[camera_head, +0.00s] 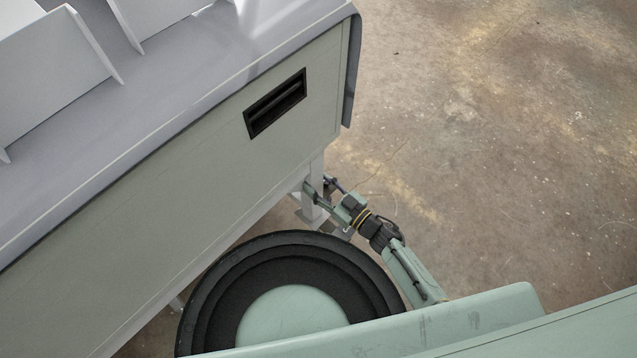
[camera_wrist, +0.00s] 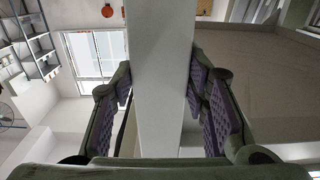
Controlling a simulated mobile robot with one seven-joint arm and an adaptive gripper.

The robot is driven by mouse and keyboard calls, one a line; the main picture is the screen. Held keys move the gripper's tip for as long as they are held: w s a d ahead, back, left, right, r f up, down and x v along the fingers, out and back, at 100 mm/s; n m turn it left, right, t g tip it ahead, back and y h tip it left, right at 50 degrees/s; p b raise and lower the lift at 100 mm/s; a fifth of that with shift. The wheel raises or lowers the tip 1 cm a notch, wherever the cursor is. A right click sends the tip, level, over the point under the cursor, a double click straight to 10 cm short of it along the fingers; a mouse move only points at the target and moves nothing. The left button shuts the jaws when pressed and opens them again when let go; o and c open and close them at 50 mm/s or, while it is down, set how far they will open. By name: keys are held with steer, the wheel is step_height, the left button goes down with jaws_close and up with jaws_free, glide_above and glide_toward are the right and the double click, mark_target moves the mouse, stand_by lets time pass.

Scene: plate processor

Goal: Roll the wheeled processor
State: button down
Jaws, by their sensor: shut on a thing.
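The processor (camera_head: 215,155) is a large pale grey cabinet with a bluish-grey top and a dark recessed slot in its side. It fills the upper left of the head view. A pale leg (camera_head: 315,212) stands below its near right corner; its wheel cannot be made out clearly. My gripper (camera_head: 319,189) is at this leg, below the cabinet's lower edge. In the wrist view the leg (camera_wrist: 160,60) runs upright between the two padded fingers of my gripper (camera_wrist: 161,95), which are shut on it from both sides.
White upright dividers (camera_head: 65,65) stand on the processor's top. Bare, stained concrete floor (camera_head: 490,150) lies open to the right of the processor. The wrist view shows a shelf rack (camera_wrist: 30,45) and a window (camera_wrist: 95,55) in the background.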

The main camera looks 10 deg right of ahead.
steer(key=shift+f, duration=0.1)
steer(key=c, duration=0.9)
jaws_free()
